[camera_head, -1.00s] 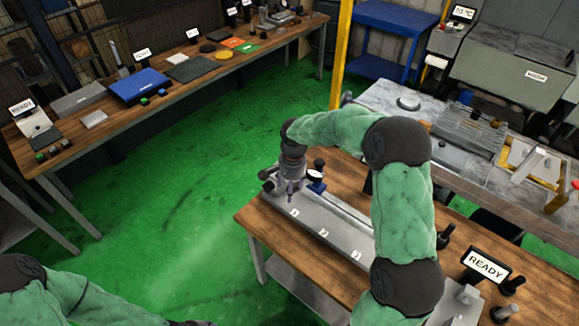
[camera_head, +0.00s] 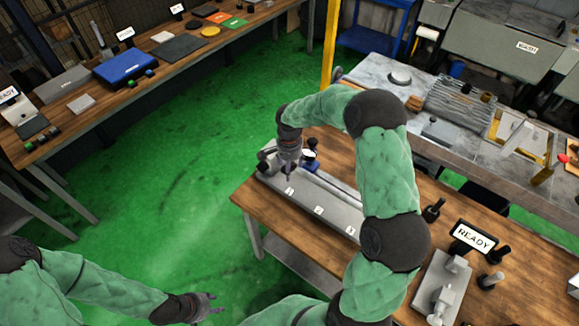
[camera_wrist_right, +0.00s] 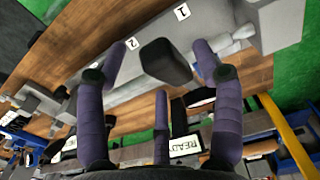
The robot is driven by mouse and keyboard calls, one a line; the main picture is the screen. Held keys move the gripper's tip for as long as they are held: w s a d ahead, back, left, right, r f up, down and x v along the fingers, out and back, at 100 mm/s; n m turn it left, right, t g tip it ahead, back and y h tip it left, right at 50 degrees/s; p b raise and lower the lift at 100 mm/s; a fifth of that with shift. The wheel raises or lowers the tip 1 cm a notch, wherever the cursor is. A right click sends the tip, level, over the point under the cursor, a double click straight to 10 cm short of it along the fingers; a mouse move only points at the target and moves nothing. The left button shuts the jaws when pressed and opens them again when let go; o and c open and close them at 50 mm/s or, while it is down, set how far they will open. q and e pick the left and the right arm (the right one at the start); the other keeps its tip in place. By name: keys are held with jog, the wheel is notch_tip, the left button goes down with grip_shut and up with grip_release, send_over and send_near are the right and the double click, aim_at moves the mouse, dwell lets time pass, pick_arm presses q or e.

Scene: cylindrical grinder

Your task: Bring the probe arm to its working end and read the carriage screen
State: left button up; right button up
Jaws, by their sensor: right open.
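A long grey rail (camera_head: 325,207) marked 1, 2 and 3 lies on the wooden bench. My right gripper (camera_head: 288,173) is over that end. In the right wrist view its purple fingers (camera_wrist_right: 163,62) are spread, with a black knob (camera_wrist_right: 166,64) showing between them, not visibly gripped. I cannot tell which part is the probe arm. A READY screen (camera_head: 475,237) stands at the bench's right. My left gripper (camera_head: 208,307) hangs over the green floor, empty, with fingers apart.
A stone-topped table (camera_head: 395,100) with a ribbed block (camera_head: 460,102) stands behind the bench. A long wooden table (camera_head: 190,68) with a blue case (camera_head: 125,66) runs along the left. A yellow post (camera_head: 330,45) stands at the back. The green floor between is clear.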

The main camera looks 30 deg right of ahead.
jog(key=shift+f, duration=0.4)
jog(key=shift+c, duration=0.3)
grip_shut()
jog(key=shift+f, duration=0.1)
jog(key=shift+a+f+b, duration=0.2)
jog(key=shift+f+b, duration=0.1)
jog(key=shift+b, duration=0.45)
notch_tip(320, 180, down, 10)
jog(key=s+a+t+h+b, duration=0.1)
jog(key=h+b, duration=0.4)
jog(key=b, duration=1.8)
jog(key=shift+s+a+f+t, duration=0.2)
jog(key=shift+a+t, duration=0.4)
jog(key=shift+a, duration=0.2)
